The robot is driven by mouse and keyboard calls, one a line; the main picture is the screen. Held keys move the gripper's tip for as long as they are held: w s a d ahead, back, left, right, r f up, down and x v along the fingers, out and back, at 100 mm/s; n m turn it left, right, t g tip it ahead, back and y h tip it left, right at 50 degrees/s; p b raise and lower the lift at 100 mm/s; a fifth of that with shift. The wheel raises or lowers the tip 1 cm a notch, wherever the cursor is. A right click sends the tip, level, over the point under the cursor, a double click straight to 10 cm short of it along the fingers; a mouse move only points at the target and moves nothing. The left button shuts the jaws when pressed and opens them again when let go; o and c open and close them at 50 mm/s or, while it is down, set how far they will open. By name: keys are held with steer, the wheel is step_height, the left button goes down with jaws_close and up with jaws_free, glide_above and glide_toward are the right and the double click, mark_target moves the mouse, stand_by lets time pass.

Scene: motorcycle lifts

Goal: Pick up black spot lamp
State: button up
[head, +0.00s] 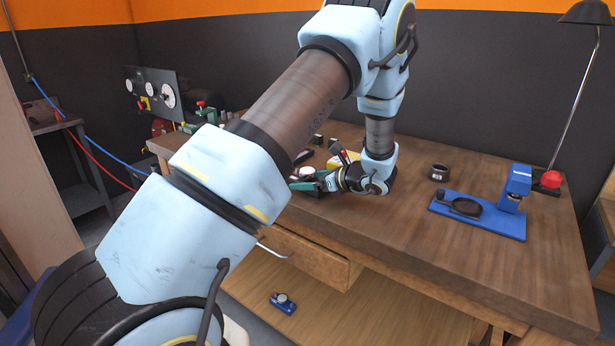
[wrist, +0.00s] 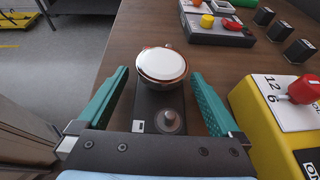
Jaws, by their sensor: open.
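A black device with a round, glossy white head (wrist: 162,65) and a small grey knob lies on the wooden bench. It looks like the black spot lamp. My gripper (wrist: 160,76) is open, with one teal finger on each side of the device and visible gaps between. In the head view my gripper (head: 306,182) is low over the left part of the bench, and the pale round head (head: 307,172) shows beside its fingers. The device's body is mostly hidden there by the gripper.
A yellow box with a red knob (wrist: 288,105) stands close to the right finger. A grey control box (wrist: 218,30) and several black blocks (wrist: 264,17) lie beyond. The bench edge is on the left.

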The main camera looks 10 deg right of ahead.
steer(key=shift+w+a+f, duration=0.15)
steer(key=shift+w+a, duration=0.05)
steer(key=shift+w, duration=0.05)
steer(key=shift+c, duration=0.2)
jaws_close()
stand_by(0.5)
